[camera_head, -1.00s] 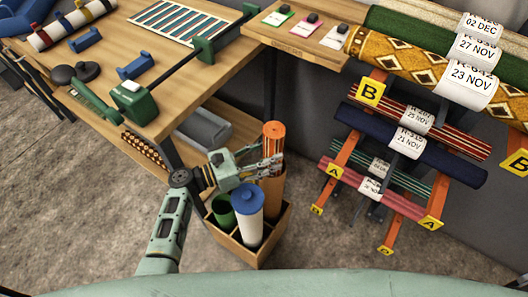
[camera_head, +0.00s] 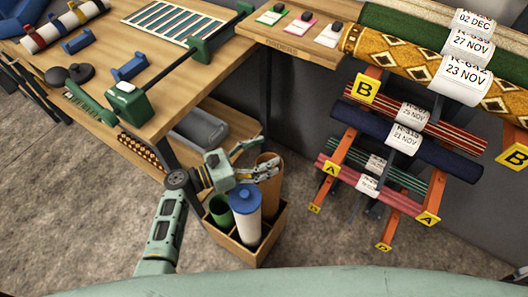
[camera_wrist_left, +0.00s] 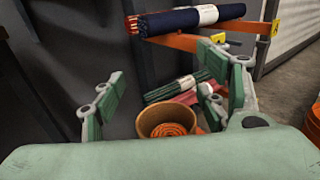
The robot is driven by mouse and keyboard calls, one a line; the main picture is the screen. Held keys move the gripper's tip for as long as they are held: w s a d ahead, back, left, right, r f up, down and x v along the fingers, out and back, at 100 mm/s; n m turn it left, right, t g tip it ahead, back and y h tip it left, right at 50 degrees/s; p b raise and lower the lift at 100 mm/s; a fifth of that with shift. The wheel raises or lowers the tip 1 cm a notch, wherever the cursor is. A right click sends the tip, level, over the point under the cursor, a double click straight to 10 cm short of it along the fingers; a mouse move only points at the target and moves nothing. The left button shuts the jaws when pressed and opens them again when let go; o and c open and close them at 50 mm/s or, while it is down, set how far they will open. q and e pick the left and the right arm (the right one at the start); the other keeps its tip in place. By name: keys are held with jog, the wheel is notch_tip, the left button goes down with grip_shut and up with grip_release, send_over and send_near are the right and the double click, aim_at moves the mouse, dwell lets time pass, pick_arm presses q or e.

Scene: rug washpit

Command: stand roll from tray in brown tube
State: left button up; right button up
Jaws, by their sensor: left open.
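The brown tube (camera_head: 270,188) stands upright in a wooden crate (camera_head: 232,249) below the bench corner. In the left wrist view the orange roll (camera_wrist_left: 173,130) is inside the brown tube (camera_wrist_left: 147,123), its spiral end facing up below the rim. In the head view the roll is hidden by the tube and my gripper. My left gripper (camera_head: 263,158) is open and empty, with its fingers above and beside the tube mouth. The open fingers also show in the left wrist view (camera_wrist_left: 165,88). A grey trough-like tray (camera_head: 203,128) lies on the lower shelf. My right gripper is not seen.
A blue-capped white tube (camera_head: 246,215) and a green tube (camera_head: 220,209) share the crate. A rack of labelled rugs (camera_head: 405,140) stands to the right. The bench (camera_head: 180,90) overhangs the shelf. Bare floor lies at the front left.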

pick_arm(q)
jog(key=v, duration=1.1)
jog(key=shift+a, duration=0.3)
jog(key=shift+s+a, duration=0.1)
dwell(0.3)
